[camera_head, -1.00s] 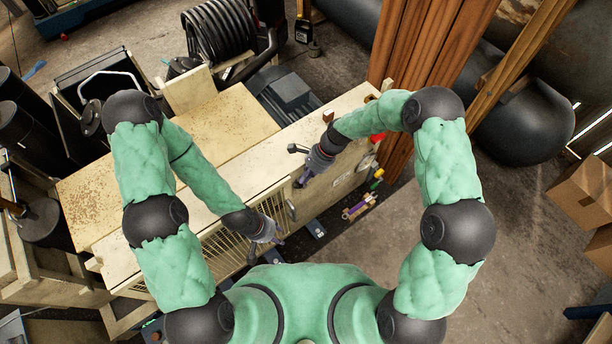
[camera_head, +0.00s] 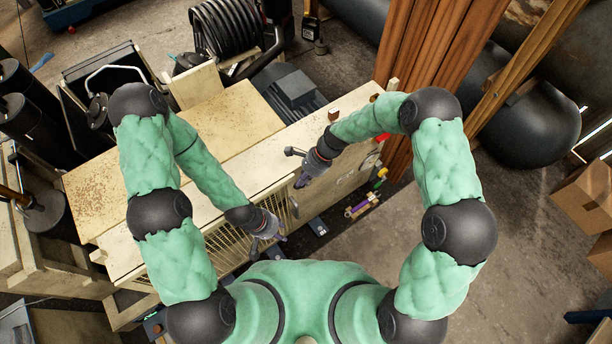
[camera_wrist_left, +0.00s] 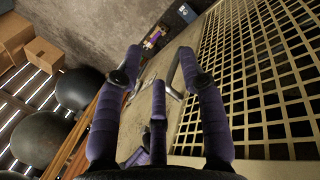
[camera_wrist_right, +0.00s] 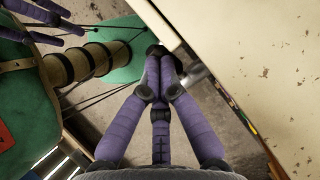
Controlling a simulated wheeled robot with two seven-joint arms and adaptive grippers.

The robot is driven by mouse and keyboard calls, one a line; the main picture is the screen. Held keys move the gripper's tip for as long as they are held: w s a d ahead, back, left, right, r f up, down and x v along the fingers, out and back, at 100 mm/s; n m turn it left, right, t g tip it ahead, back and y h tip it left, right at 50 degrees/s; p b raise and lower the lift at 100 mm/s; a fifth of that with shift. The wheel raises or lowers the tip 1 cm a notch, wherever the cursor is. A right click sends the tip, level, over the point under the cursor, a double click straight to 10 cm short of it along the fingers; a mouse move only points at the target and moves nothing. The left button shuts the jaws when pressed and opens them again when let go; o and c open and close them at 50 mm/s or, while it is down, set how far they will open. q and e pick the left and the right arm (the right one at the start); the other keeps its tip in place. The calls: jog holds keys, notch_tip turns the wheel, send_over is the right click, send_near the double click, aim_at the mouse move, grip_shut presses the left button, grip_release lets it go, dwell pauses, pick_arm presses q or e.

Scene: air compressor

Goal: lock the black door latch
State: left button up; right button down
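A dark latch handle (camera_head: 293,208) sits on the front face of the cream compressor cabinet, at the end of the slatted grille. My left gripper (camera_head: 270,243) is just in front of the grille, below and left of the handle. In the left wrist view its fingers (camera_wrist_left: 160,60) are spread and empty, and a grey bent handle (camera_wrist_left: 172,78) shows beyond and between them. Contact cannot be told. My right gripper (camera_head: 303,180) is by the cabinet's front upper edge, above the handle. In the right wrist view its fingertips (camera_wrist_right: 160,62) are drawn together, with nothing clearly held.
The cream cabinet (camera_head: 225,115) fills the middle, and its grille (camera_wrist_left: 270,85) is close beside my left gripper. A purple and yellow item (camera_head: 357,208) lies near the cabinet's foot. Brown planks (camera_head: 425,50) stand behind.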

aim_at(295, 187)
jog(key=shift+s+a+f, duration=0.55)
jog(key=shift+a, duration=0.2)
jog(key=shift+s+a+f, duration=0.3)
jog(key=shift+a+f, duration=0.05)
jog(key=shift+f, duration=0.15)
jog(key=shift+a, duration=0.1)
